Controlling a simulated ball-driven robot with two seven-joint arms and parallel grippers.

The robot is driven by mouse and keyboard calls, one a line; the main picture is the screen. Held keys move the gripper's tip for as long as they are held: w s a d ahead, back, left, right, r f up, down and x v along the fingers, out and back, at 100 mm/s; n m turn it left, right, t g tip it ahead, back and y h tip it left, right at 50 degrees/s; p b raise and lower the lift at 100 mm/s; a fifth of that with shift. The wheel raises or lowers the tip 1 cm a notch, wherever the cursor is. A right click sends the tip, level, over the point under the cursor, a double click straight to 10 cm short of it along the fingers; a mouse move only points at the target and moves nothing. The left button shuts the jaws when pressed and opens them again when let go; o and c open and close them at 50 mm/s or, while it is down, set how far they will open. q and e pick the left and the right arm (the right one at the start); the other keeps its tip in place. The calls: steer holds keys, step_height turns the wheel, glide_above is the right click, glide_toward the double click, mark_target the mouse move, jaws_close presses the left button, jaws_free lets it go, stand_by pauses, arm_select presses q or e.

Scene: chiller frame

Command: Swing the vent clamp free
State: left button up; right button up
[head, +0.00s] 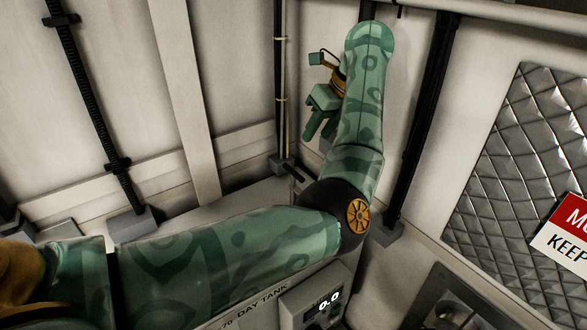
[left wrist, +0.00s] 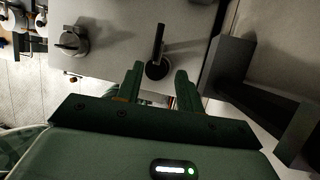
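A black lever (left wrist: 159,42) with a round base stands on a pale grey surface in the left wrist view. It is likely the vent clamp, but I cannot tell for sure. My left gripper (left wrist: 158,77) is open, with one green finger on each side of the lever's base. I cannot tell whether either finger touches it. In the head view my left gripper (head: 320,130) hangs fingers down near the wall corner, partly covered by my own forearm. A short black handle (head: 291,171) shows below it on the ledge. My right gripper is not seen.
A grey knob (left wrist: 72,41) sits on the same surface, to the left. A dark grey bracket (left wrist: 235,70) stands close on the right. Black pipes (head: 422,110) run up the walls. A quilted metal panel (head: 520,170) and a display box (head: 318,300) reading 0.0 are nearby.

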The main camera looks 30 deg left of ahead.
mark_target(293, 171)
arm_select(q)
steer(key=b+x, duration=0.1)
steer(key=x, duration=1.4)
steer(key=shift+a+f, duration=0.1)
jaws_close()
